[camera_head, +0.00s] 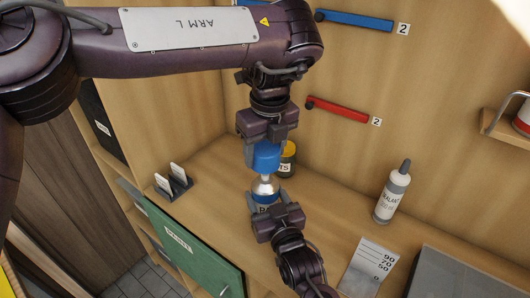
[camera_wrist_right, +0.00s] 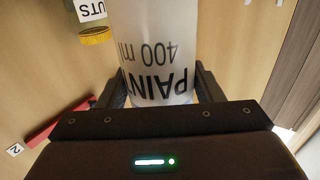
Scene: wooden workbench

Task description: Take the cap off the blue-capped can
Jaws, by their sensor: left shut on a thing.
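The can (camera_head: 265,188) stands upright on the bench, with its pale dome and nozzle showing bare in the head view. The blue cap (camera_head: 266,156) is apart from the can's shoulder, directly above the nozzle. My left gripper (camera_head: 266,146) points down and is shut on the cap. My right gripper (camera_head: 271,205) is low, with its fingers on both sides of the can body. In the right wrist view the can (camera_wrist_right: 158,50) reads "PAINT 400 ml" upside down between the fingers, which appear to press on it. The can's base is hidden.
A yellow-lidded jar (camera_head: 288,161) stands close behind the can; its lid shows in the right wrist view (camera_wrist_right: 95,36). A small card holder (camera_head: 173,184) is left.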

